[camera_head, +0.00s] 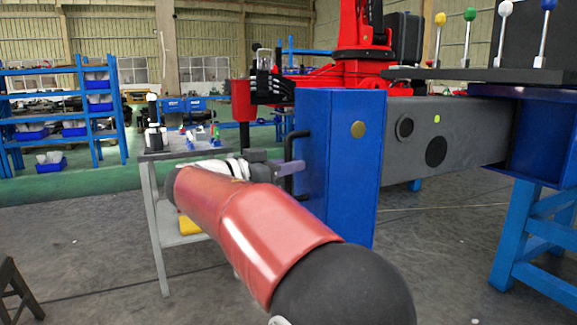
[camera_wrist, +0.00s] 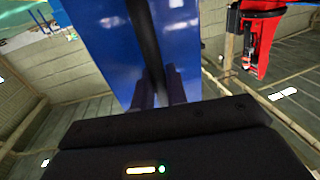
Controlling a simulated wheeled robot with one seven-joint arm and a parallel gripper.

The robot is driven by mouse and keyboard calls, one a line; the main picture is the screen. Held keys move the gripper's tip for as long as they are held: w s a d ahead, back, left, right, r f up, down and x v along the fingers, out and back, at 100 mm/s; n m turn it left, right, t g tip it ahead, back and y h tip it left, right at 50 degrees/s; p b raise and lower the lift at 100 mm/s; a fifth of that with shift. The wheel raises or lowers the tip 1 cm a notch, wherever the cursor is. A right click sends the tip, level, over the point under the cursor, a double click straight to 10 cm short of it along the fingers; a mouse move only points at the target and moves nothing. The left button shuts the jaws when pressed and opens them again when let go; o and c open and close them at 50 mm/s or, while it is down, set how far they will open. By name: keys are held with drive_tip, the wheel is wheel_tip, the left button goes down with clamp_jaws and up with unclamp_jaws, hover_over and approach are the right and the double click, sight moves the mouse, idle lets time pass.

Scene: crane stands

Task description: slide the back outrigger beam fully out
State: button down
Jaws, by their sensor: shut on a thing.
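The grey outrigger beam (camera_head: 462,135) runs out of a blue housing (camera_head: 535,140) on the right. A good length of it is exposed, with dark round holes and a small lime dot. Its left end carries a tall blue end box (camera_head: 340,165) with a black bar handle (camera_head: 289,185). My gripper (camera_head: 292,166) is shut on this handle, with its fingers on either side of the bar. In the wrist view my gripper (camera_wrist: 160,92) grips the black handle (camera_wrist: 145,35) in front of the blue face. My red forearm hides the floor below.
A panel with coloured knob levers (camera_head: 465,75) sits above the housing. Red crane parts (camera_head: 350,65) stand behind the beam. A small grey table (camera_head: 180,152) with objects stands left of my arm. A blue shelf (camera_head: 85,105) is farther back. Floor shows beneath the beam.

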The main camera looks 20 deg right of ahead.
drive_tip(key=shift+w+b+v, duration=0.25)
drive_tip(key=shift+b+v, duration=0.7)
drive_tip(key=shift+v, duration=0.25)
drive_tip(key=c, duration=1.6)
unclamp_jaws()
drive_tip(key=shift+a, duration=0.2)
drive_tip(key=shift+c, duration=0.2)
drive_tip(key=shift+o, duration=0.7)
drive_tip(key=shift+d, duration=0.1)
drive_tip(key=v, duration=0.7)
drive_tip(key=shift+s+a+b, duration=0.15)
drive_tip(key=shift+a+b, duration=0.2)
drive_tip(key=shift+b, duration=0.05)
